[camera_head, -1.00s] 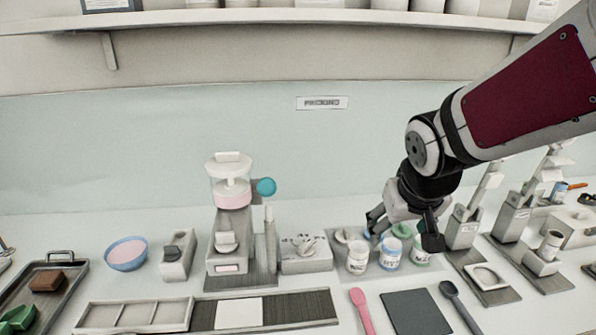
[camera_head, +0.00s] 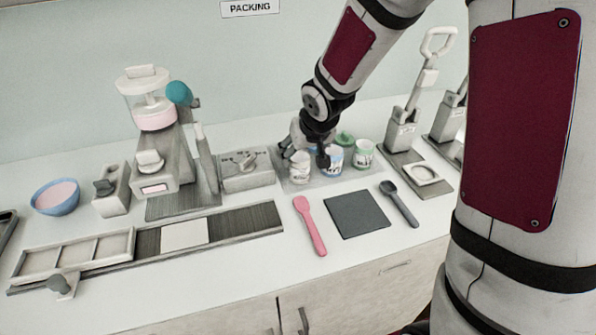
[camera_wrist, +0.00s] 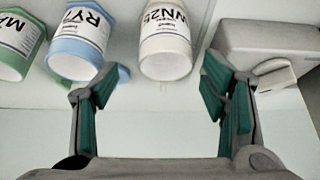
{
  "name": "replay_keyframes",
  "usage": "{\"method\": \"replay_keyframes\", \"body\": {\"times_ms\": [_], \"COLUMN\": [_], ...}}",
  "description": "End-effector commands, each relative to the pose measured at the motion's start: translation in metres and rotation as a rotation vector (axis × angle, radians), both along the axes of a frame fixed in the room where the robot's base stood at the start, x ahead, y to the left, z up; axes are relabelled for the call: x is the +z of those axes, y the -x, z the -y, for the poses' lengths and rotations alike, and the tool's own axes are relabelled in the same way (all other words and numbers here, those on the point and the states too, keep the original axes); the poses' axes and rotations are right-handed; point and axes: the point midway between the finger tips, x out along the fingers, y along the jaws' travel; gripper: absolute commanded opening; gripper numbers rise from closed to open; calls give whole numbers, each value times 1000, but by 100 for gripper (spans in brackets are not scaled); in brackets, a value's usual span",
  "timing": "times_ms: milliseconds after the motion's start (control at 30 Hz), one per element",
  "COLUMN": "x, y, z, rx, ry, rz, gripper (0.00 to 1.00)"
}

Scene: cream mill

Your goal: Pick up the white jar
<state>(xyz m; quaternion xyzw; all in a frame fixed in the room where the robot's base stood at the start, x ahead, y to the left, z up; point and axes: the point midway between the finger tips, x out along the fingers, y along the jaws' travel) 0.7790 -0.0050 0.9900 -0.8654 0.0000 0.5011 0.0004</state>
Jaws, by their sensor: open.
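The white jar (camera_head: 299,168) with a dark-lettered label stands at the left of a short row of jars on the counter. In the wrist view the white jar (camera_wrist: 166,42) is at the upper middle, ahead of my fingertips and roughly in line with the gap between them. My gripper (camera_head: 305,154) is beside the row of jars, and its fingers partly cover them. In the wrist view my gripper (camera_wrist: 157,82) is open with nothing between its green-padded fingers. The left finger lies near the blue jar's (camera_wrist: 80,42) side, apart from the white jar.
The blue jar (camera_head: 333,163) and green jar (camera_head: 364,154) stand right of the white jar. A grey box with knobs (camera_head: 247,173) is close on its left. A pink spoon (camera_head: 311,227), dark mat (camera_head: 357,214) and dark spoon (camera_head: 398,204) lie in front.

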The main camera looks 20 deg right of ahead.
Motion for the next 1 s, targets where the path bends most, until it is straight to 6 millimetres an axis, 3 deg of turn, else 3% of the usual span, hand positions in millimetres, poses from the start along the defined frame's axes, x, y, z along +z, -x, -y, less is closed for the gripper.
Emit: {"method": "replay_keyframes", "body": {"times_ms": [233,567,867,900,1000], "x": [-14,-51,-54,-54,-54], "y": [-7,-24,-27,-27,-26], "z": [-2,-6,-6,-6,-6], "rx": [3,0,1,1,1], "ry": [1,1,0,0,0], "rz": [-2,-3,0,0,0], "gripper": [67,67,67,64,42]}}
